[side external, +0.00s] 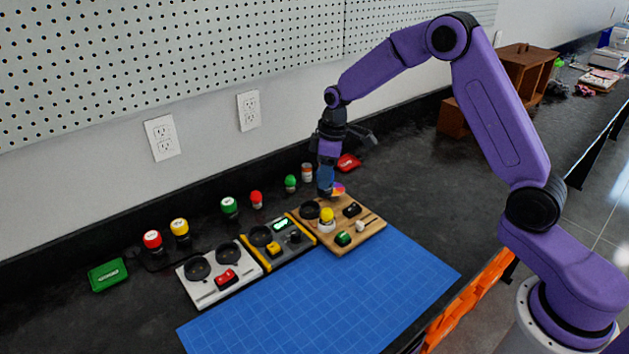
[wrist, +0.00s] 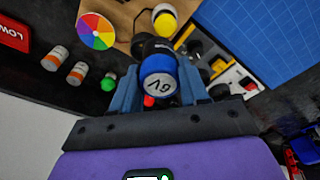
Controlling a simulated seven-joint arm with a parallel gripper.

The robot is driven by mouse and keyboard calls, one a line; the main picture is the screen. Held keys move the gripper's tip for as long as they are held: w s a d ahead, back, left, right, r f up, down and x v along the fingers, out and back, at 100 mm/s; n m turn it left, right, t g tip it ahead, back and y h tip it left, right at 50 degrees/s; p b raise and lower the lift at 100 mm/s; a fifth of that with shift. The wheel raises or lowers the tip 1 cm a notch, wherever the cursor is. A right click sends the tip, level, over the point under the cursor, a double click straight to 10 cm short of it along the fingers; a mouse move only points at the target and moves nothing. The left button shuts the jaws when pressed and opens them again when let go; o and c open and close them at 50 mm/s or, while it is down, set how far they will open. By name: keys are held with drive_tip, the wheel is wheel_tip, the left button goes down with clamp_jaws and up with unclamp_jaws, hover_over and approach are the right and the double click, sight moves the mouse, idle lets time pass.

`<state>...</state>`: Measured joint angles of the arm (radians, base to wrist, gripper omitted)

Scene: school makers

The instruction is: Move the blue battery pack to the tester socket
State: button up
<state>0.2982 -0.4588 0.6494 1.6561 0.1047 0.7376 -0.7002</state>
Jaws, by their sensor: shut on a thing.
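The blue battery pack (wrist: 158,80), marked 6V on its end, is between the fingers of my gripper (wrist: 165,95) in the wrist view. My gripper is shut on it. In the side view my gripper (side external: 326,180) points down at the back edge of the wooden board, and the blue pack is partly hidden by the fingers. I cannot tell whether the pack touches the board. The yellow-edged grey unit with a lit green display (side external: 282,225) looks like the tester. Its round black socket (side external: 261,236) is empty, to the left of my gripper.
The wooden board (side external: 368,233) carries a black socket (side external: 310,210), a yellow-topped cylinder (side external: 326,220), a colour wheel (wrist: 96,31) and switches. A white two-socket unit (side external: 208,292) stands left of the tester. Several coloured cylinders line the back. The blue mat (side external: 330,295) is clear.

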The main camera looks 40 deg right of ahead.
drive_tip(key=s+r, duration=0.3)
drive_tip(key=s, duration=0.5)
drive_tip(key=w+a+f, duration=0.3)
drive_tip(key=w+a, duration=0.4)
drive_tip(key=a, duration=0.1)
drive_tip(key=w+a+f, duration=0.3)
drive_tip(key=w+a, duration=0.4)
drive_tip(key=a, duration=0.2)
drive_tip(key=shift+s+d+f, duration=0.15)
drive_tip(key=shift+f, duration=2.55)
drive_tip(key=shift+f, duration=0.6)
drive_tip(key=o, duration=0.9)
drive_tip(key=r, duration=0.7)
drive_tip(key=s+d+r, duration=0.1)
drive_tip(key=r, duration=0.3)
